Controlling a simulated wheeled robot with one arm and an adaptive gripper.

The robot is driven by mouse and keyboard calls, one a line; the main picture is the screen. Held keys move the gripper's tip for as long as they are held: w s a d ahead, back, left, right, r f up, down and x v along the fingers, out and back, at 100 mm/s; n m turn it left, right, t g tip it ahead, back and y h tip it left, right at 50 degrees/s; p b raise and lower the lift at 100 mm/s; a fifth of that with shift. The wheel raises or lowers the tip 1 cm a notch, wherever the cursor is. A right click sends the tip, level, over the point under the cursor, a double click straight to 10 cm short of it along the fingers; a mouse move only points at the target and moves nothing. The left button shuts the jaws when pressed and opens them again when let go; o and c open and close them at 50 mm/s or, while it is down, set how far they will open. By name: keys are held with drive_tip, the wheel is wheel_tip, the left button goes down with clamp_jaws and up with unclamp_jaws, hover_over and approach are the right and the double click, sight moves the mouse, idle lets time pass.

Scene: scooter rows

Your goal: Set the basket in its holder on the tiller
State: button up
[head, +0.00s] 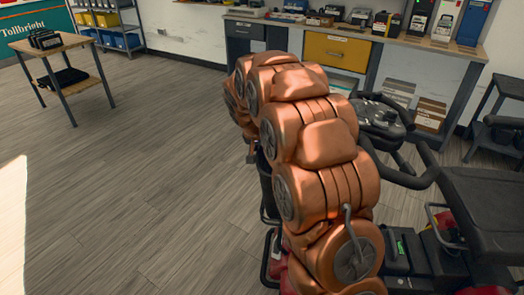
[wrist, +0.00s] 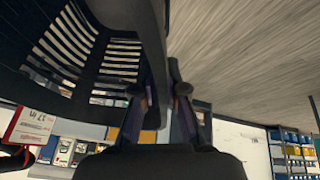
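The black basket with slatted sides (wrist: 85,50) fills the upper left of the wrist view. My gripper (wrist: 160,100) has its two fingers on either side of the basket's dark rim and looks shut on it. In the head view my copper-coloured arm hides the gripper and most or all of the basket. A scooter's tiller (head: 385,117), with a dark console and handlebars, stands just right of my arm. I cannot make out the holder on it. A red-and-white tag (wrist: 30,130) shows at the left of the wrist view.
The scooter's black seat (head: 487,205) is at the right. A workbench (head: 345,35) with a yellow drawer and boxes runs along the back. A small wooden table (head: 65,55) stands at far left. The grey floor (head: 130,180) on the left is clear.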

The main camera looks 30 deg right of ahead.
drive_tip(key=o, duration=0.4)
drive_tip(key=v, duration=1.2)
drive_tip(key=s+a+f+n+g+y, duration=0.15)
drive_tip(key=s+a, duration=0.25)
drive_tip(key=s, duration=0.9)
drive_tip(key=s+a+f+n+g+y, duration=0.1)
drive_tip(key=s+a+f+n+g, duration=0.2)
drive_tip(key=s, duration=1.1)
drive_tip(key=s+a+f+n+g+y, duration=0.15)
drive_tip(key=s+a, duration=0.35)
drive_tip(key=s, duration=0.8)
drive_tip(key=shift+n+t, duration=0.4)
drive_tip(key=shift+t, duration=0.3)
drive_tip(key=r+p, duration=2)
drive_tip(key=r, duration=0.1)
drive_tip(key=shift+s+d+p, duration=0.15)
drive_tip(key=shift+s+p, duration=0.2)
drive_tip(key=shift+p, duration=0.05)
